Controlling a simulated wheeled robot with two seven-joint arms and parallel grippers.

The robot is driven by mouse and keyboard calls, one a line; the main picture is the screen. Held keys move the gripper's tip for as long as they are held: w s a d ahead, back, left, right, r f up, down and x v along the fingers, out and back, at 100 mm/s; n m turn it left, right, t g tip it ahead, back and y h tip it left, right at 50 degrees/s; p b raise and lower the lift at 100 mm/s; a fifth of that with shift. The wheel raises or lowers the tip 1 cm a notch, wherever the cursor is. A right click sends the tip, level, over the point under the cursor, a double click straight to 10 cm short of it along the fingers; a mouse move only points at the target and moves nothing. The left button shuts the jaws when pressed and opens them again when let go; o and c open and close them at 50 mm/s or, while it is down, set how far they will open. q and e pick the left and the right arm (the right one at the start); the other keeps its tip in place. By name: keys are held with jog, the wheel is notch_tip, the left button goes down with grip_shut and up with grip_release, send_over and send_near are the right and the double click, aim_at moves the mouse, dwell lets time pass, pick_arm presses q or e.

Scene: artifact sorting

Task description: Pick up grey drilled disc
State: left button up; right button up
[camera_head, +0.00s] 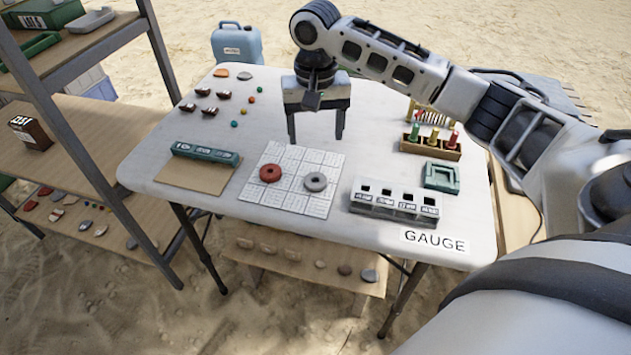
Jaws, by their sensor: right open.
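The grey drilled disc (315,182) is a small ring with a hole in its middle. It lies flat on the right part of a white gridded board (263,199) on the white table. A red drilled disc (270,173) lies on the same board to its left. My right gripper (316,140) is open and points down, with nothing between its fingers. It is beyond the grey disc, toward the table's far side, and apart from it. My left gripper is not in view.
A grey gauge block with square openings (394,201) stands right of the board. A green square frame (441,177) and a wooden rack of coloured pegs (430,147) are farther right. A green tray (207,153) and several small sherds and beads are left. A metal shelf (60,105) stands beside the table.

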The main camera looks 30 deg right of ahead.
send_over(315, 174)
jog(key=s+a, duration=0.1)
jog(key=s, duration=0.1)
notch_tip(315, 174, down, 8)
jog(key=shift+a+r+b, duration=0.15)
jog(key=shift+b, duration=0.15)
jog(key=shift+w+d+f, duration=0.1)
jog(key=shift+w+f, duration=0.05)
jog(key=shift+f, duration=1.25)
jog(key=shift+w+d+f, duration=0.1)
jog(key=shift+f, duration=1.25)
jog(key=c, duration=1.1)
